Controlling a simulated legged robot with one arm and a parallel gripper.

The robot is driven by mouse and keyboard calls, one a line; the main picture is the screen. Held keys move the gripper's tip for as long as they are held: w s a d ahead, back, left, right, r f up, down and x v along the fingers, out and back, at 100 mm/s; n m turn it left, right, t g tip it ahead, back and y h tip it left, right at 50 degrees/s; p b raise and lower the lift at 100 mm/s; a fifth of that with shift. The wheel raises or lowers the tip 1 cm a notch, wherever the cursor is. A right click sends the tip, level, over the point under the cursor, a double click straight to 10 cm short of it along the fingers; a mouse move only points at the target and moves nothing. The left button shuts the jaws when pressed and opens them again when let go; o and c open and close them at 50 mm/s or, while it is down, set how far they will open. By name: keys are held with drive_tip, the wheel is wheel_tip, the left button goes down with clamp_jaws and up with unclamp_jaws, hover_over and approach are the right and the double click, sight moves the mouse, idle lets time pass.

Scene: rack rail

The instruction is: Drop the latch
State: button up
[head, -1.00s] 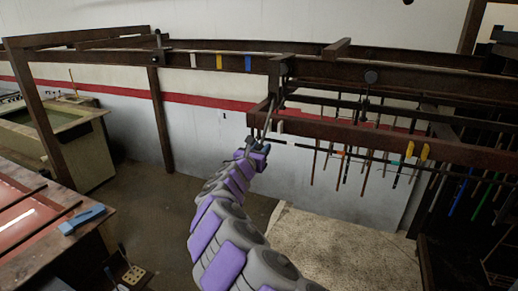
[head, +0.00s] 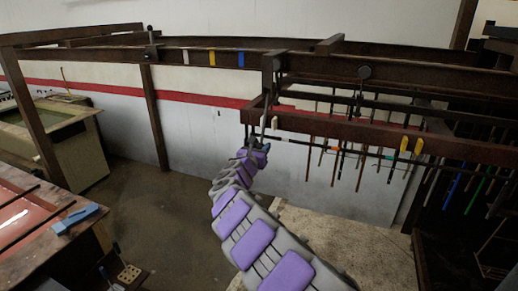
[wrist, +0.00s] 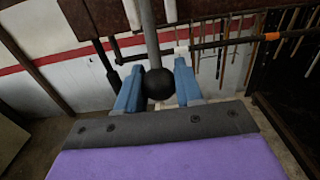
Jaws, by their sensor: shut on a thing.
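A grey rod (wrist: 149,35) ending in a black ball knob (wrist: 158,84) hangs down in the wrist view; it appears to be the latch handle. My gripper (wrist: 159,90) has its blue fingers on both sides of the knob and is shut on it. In the head view my gripper (head: 256,147) is at the lower end of the rod, just below the rack rail's front beam (head: 350,132). The rod's upper end, near the brown upright bracket (head: 271,72), is small and partly hidden, so I cannot tell the latch's engagement.
A long upper rail (head: 200,57) carries white, yellow and blue marks. A dark horizontal bar (wrist: 225,43) with an orange band runs close behind the rod. Several thin rods hang at the right. A workbench (head: 30,215) with a blue tool stands at left. The floor between is open.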

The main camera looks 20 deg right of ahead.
drive_tip(key=f+p+x, duration=0.1)
drive_tip(key=x, duration=0.7)
drive_tip(key=shift+w+f, duration=0.15)
drive_tip(key=shift+f, duration=0.1)
idle(0.4)
drive_tip(key=o, duration=0.9)
drive_tip(key=shift+w+d+f, duration=0.1)
drive_tip(key=shift+w, duration=0.05)
drive_tip(key=shift+c, duration=0.2)
drive_tip(key=shift+o, duration=0.3)
drive_tip(key=b+v, duration=0.4)
drive_tip(key=v, duration=0.3)
